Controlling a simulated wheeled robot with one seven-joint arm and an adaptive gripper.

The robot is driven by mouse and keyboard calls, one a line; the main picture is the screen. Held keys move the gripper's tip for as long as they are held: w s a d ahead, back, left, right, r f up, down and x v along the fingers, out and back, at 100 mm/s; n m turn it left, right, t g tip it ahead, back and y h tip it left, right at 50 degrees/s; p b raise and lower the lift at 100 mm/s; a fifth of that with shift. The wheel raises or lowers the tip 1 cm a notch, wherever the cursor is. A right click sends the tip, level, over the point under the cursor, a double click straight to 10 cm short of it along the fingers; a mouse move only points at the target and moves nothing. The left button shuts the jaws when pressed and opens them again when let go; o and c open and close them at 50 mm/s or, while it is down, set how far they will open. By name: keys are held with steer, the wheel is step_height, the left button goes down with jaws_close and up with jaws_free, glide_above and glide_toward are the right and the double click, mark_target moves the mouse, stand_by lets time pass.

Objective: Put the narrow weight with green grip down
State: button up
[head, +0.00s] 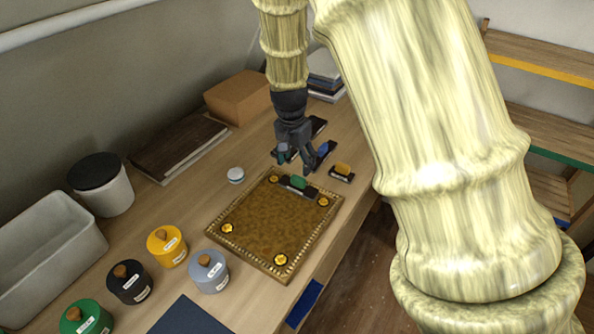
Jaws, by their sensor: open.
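The narrow weight with green grip (298,184) rests on the far part of a gilt-edged board (247,227) with a brown top and yellow round studs near its corners. My gripper (302,160) is open just above and behind this weight, its fingers apart. From this one view I cannot tell whether a finger still touches it. A similar weight with a yellow grip (341,171) stands on the table to the right of the board. A weight with a blue grip (322,150) is partly hidden behind my gripper.
Several lidded jars, including a yellow one (167,246), stand at the left front. A white tub (47,254), a black-lidded canister (104,184), a dark flat book (180,147) and a brown box (238,97) line the wall.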

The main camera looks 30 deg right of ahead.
steer(key=shift+s+a+r+b, duration=0.1)
steer(key=shift+r+b, duration=0.1)
steer(key=shift+r, duration=0.75)
steer(key=shift+s+a+r+b, duration=0.1)
steer(key=shift+r+b, duration=0.05)
steer(key=shift+r, duration=0.75)
